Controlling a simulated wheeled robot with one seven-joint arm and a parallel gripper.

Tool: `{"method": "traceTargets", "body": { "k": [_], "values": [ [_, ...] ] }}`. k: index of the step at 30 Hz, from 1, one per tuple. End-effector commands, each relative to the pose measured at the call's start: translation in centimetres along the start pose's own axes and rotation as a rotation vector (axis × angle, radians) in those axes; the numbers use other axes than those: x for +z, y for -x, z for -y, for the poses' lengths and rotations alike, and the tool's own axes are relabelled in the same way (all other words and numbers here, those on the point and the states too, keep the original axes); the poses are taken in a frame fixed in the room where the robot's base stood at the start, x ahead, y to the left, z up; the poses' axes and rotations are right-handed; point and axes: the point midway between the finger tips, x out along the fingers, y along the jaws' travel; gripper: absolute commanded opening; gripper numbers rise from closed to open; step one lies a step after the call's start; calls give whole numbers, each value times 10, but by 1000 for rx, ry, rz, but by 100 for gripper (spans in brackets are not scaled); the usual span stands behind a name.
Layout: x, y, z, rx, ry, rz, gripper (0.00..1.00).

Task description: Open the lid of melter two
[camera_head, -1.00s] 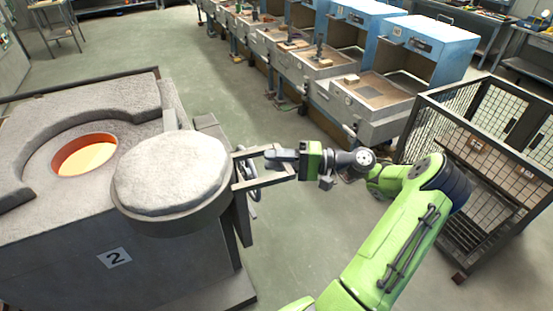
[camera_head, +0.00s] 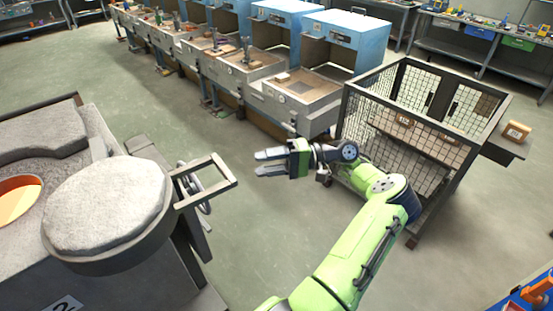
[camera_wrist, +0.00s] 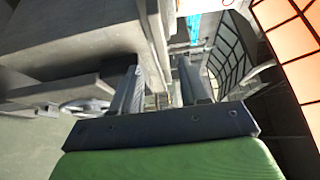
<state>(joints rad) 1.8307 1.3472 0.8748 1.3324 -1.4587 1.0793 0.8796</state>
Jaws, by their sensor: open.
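Melter two (camera_head: 35,275) is the grey block at the left, with its number plate (camera_head: 68,304) cut off at the bottom edge. Its round lid (camera_head: 105,205) is swung aside to the right of the opening (camera_head: 18,198), which shows glowing orange. The lid's frame-shaped handle (camera_head: 222,186) points right, over the floor. My gripper (camera_head: 258,163) is open and empty, to the right of the handle and apart from it.
A handwheel (camera_head: 198,190) is on the melter's side, below the handle. A mesh cage (camera_head: 425,130) stands right of my arm. Grey and blue workstations (camera_head: 300,100) line the back. The floor (camera_head: 255,240) between melter and cage is clear.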

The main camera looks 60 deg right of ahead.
Motion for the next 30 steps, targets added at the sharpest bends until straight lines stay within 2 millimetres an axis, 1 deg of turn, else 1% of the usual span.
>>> {"method": "traceTargets", "body": {
  "k": [1,6,9,30],
  "values": [
    [-1,12,3,-6,3,-11,45],
    [0,27,3,-4,2,0,45],
    [0,32,2,-1,-1,-4,45],
    [0,33,1,1,-1,-3,45]
  ]
}}
